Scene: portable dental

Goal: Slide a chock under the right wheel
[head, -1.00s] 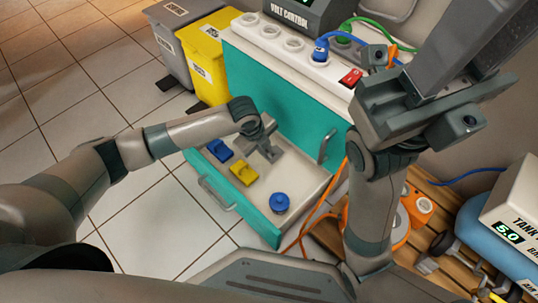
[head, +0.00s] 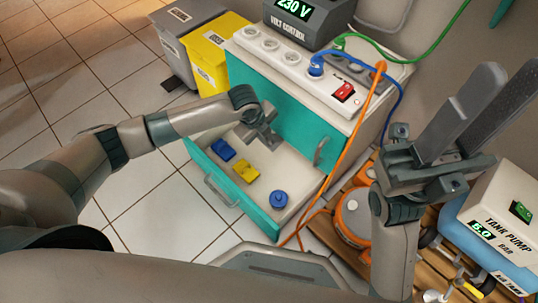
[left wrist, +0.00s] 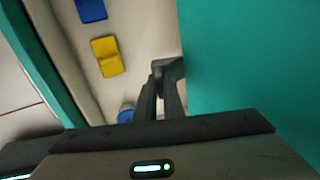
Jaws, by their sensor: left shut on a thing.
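My left gripper (head: 263,132) is over the open drawer, close to the teal cabinet front. It is shut on a small dark grey piece, likely the chock, which also shows between the fingertips in the left wrist view (left wrist: 168,72). Its shape is mostly hidden by the fingers. My right gripper (head: 490,95) is raised at the right, its two long fingers apart with nothing between them. A dark wheel-like part (head: 430,238) shows beside the blue air tank (head: 480,225) on the wooden pallet; I cannot tell which wheel is the right one.
The drawer (head: 222,195) holds a blue block (head: 222,150), a yellow block (head: 245,171) and a blue round knob (head: 278,200). An orange cable (head: 350,135) hangs beside the cabinet. An orange reel-like object (head: 353,215) stands beside the pump.

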